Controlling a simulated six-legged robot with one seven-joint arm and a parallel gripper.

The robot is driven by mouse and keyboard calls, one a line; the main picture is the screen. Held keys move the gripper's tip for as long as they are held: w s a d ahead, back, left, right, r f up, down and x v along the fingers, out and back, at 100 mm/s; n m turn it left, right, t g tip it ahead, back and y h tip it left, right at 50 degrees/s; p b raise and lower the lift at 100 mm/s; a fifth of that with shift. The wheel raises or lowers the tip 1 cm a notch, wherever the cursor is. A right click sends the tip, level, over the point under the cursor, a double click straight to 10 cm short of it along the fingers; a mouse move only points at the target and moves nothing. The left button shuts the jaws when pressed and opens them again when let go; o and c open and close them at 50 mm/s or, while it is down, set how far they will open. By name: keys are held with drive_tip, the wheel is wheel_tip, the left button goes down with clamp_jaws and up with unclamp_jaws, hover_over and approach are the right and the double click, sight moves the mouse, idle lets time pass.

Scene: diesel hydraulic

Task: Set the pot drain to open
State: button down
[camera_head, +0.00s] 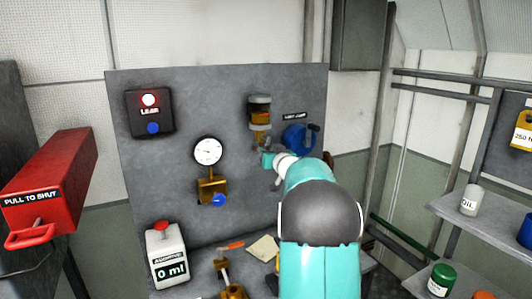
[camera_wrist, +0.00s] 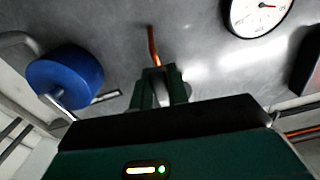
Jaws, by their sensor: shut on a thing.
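The pot (camera_head: 260,112), an amber bowl with grey collars, hangs on the grey panel in the head view. My gripper (camera_head: 266,160) is just below it, at the pot's lower end where the drain is. The drain itself is mostly hidden by my gripper in that view. In the wrist view my gripper (camera_wrist: 160,85) is shut on a small part at the drain, largely covered by the fingers. A thin orange-copper rod (camera_wrist: 153,45) shows beyond the fingertips. I cannot tell the drain's setting.
A blue pump (camera_head: 295,137) with a handle is close on the right; it also shows in the wrist view (camera_wrist: 65,77). A round gauge (camera_head: 208,151) is to the left. A white container reading 0 ml (camera_head: 167,254) stands on the bench. A red pull box (camera_head: 45,190) juts out left.

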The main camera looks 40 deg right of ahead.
drive_tip(key=shift+r, duration=0.15)
drive_tip(key=c, duration=1.4)
unclamp_jaws()
drive_tip(key=shift+o, duration=0.2)
drive_tip(key=v, duration=1.4)
drive_tip(key=shift+w+a, duration=0.1)
drive_tip(key=shift+w, duration=0.05)
